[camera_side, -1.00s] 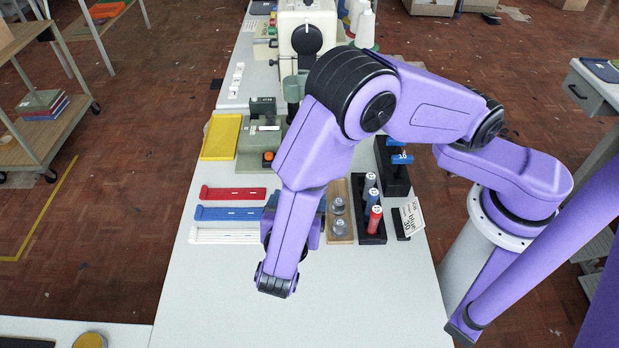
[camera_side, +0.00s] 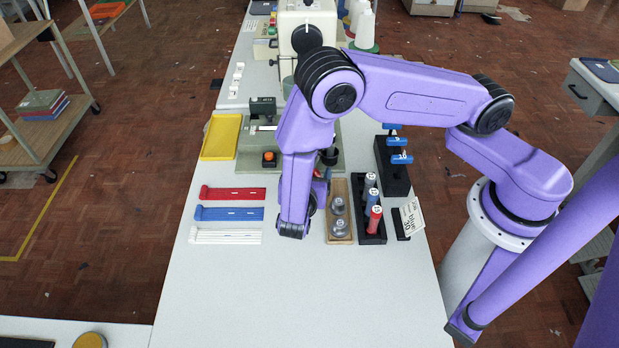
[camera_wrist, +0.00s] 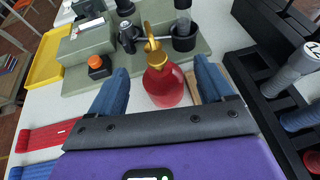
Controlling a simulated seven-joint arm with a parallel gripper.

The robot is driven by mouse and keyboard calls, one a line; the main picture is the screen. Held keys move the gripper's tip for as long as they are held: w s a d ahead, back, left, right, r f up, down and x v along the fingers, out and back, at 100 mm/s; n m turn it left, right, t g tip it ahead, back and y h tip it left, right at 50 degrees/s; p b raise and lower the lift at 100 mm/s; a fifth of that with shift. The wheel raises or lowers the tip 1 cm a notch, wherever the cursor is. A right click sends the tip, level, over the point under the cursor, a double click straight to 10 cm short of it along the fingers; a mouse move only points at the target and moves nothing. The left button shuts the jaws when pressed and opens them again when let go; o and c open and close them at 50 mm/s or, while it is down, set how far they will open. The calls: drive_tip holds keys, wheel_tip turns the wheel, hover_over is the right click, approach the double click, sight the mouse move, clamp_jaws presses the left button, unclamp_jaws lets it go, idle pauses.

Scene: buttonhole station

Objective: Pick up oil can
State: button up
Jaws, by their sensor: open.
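The oil can (camera_wrist: 165,85) is red with a gold top and spout. It stands upright on the white table in the wrist view, in the gap between my fingers as seen there. My gripper (camera_wrist: 161,68) has two blue fingers spread wide, one on each side of the can, with space visible on both sides. The fingers do not close on anything. I cannot tell how far down the can the fingertips reach.
A green-grey machine base with an orange button (camera_side: 269,159) stands behind. A wooden tray (camera_side: 340,240) with grey-topped pieces and a black rack (camera_side: 371,239) of bobbins lie to the right. Red (camera_side: 232,194), blue (camera_side: 229,214) and white (camera_side: 226,237) strips lie left. The front table is clear.

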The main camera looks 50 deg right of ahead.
drive_tip(key=shift+x, duration=1.3)
drive_tip(key=c, duration=1.4)
drive_tip(key=shift+r, duration=0.35)
drive_tip(key=r, duration=0.3)
drive_tip(key=shift+s, duration=0.25)
drive_tip(key=s+d+r, duration=0.3)
drive_tip(key=s+r, duration=0.6)
drive_tip(key=s, duration=0.4)
